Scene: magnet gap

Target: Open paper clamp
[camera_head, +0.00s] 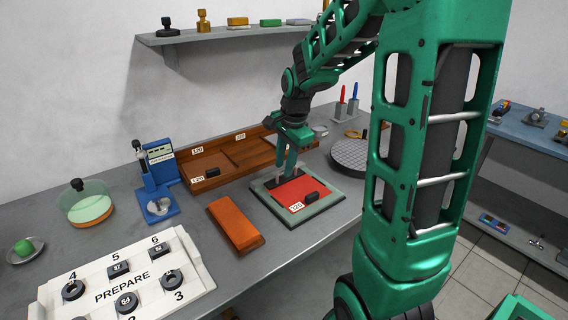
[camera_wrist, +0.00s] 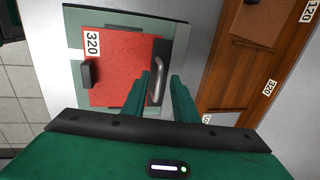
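A grey-green board (camera_head: 323,221) on the bench carries a red sheet (camera_head: 299,199) labelled 320. A dark paper clamp (camera_head: 271,184) lies along the sheet's far edge; in the wrist view the clamp (camera_wrist: 162,49) is a black bar with a silver handle (camera_wrist: 158,70). A small black block (camera_head: 312,196) sits at the opposite edge. My gripper (camera_head: 284,172) points down at the clamp. In the wrist view its fingers (camera_wrist: 160,78) are apart, on either side of the handle. I cannot tell whether they touch it.
An orange-brown block (camera_head: 236,225) lies left of the board. A wooden compartment tray (camera_head: 211,184) is behind it. A round gridded plate (camera_head: 350,157) is to the right. A blue device (camera_head: 158,165) and a white PREPARE panel (camera_head: 100,296) are at left. A shelf (camera_head: 222,36) hangs above.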

